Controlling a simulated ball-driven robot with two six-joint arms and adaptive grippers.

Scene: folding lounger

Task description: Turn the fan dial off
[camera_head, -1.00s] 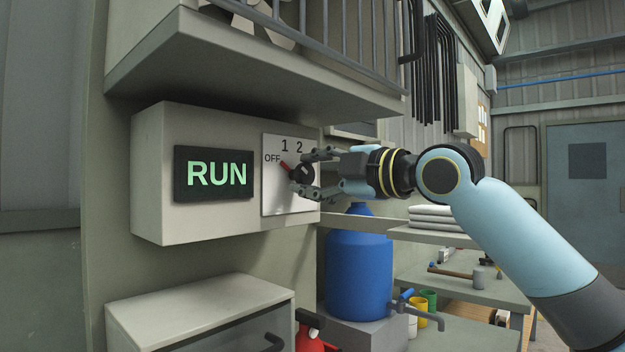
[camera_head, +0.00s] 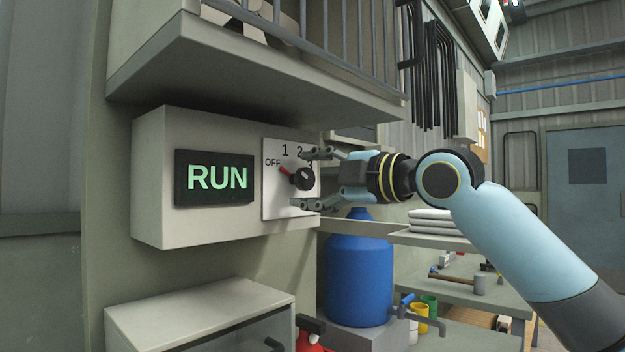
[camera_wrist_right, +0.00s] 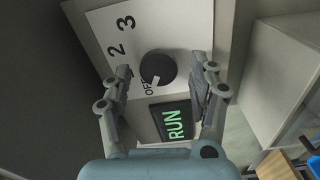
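The fan dial (camera_head: 302,179) is a black round knob with a red pointer, on a white plate (camera_head: 275,203) marked OFF, 1, 2 and 3. Its pointer is toward the OFF mark. The plate is on a grey box whose display (camera_head: 213,177) reads RUN in green. My right gripper (camera_head: 312,179) is open in front of the dial, its fingers apart above and below it. In the right wrist view the dial (camera_wrist_right: 158,69) shows between the spread fingers, with clear gaps on both sides. My left gripper is not in view.
A grey shelf with a railing (camera_head: 250,60) overhangs the box. A blue barrel (camera_head: 358,275) stands below my right arm. A grey cabinet (camera_head: 200,305) is below the box. Workbenches with cans and tools are at the right.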

